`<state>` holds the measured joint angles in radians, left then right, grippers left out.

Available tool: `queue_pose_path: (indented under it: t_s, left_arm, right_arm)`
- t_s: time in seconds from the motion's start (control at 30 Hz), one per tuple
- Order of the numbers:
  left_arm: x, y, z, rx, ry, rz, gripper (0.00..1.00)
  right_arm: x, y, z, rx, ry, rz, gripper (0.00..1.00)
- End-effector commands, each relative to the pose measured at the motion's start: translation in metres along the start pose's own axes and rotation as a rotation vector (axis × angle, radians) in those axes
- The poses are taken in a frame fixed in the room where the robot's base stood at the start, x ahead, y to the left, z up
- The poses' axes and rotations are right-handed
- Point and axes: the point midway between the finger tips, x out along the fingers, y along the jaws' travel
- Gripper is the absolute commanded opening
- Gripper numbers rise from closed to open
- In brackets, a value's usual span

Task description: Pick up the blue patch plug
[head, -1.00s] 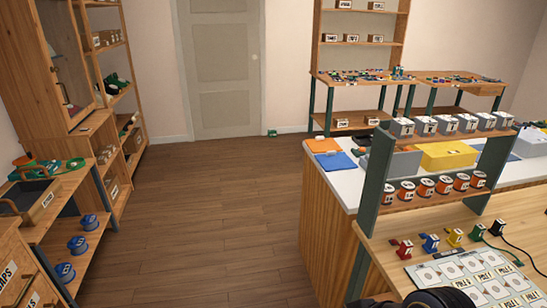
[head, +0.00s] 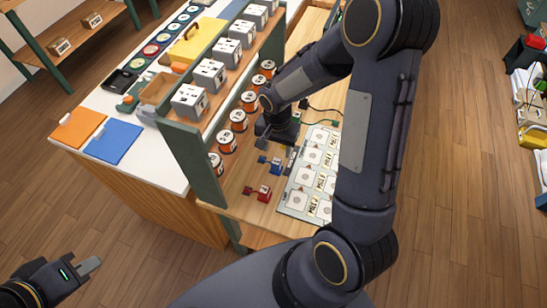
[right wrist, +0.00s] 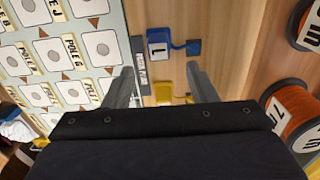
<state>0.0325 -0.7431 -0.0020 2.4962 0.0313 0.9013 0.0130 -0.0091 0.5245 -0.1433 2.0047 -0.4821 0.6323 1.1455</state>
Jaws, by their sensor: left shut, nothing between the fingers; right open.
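The blue patch plug (head: 277,166) lies on the wooden bench top, beside the white-labelled board. In the right wrist view the blue plug (right wrist: 160,45) shows its white label and a short tail to the right, beyond my fingertips. My right gripper (head: 277,149) points down just behind the plug in the head view. Its open fingers also show in the right wrist view (right wrist: 160,76), with no plug held between them. My left gripper (head: 90,265) is shut and empty, away from the bench at lower left.
A red plug (head: 264,193) lies nearer than the blue one. A yellow plug (right wrist: 164,92) sits partly hidden below my right gripper. The label board (head: 297,207) flanks the plugs; orange spools (head: 226,141) stand under a shelf with a green post (head: 193,160).

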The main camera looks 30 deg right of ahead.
Motion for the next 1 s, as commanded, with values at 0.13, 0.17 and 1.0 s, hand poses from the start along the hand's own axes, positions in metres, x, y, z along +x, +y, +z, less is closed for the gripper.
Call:
queue_pose_path:
  t_s: [0.13,0.17,1.0]
  left_arm:
    - [0.013,-0.006,0.007,0.0,-0.001,0.0,0.0]
    - [0.014,-0.006,0.007,0.0,-0.001,0.0,0.0]
    - [0.035,-0.016,0.018,0.0,0.0,0.0,0.0]
  right_arm:
    - [0.022,0.0,0.001,0.0,-0.001,0.0,0.52]
    - [0.024,0.0,0.001,0.0,-0.001,0.0,0.52]
    - [0.07,0.001,0.004,-0.001,-0.001,-0.001,0.24]
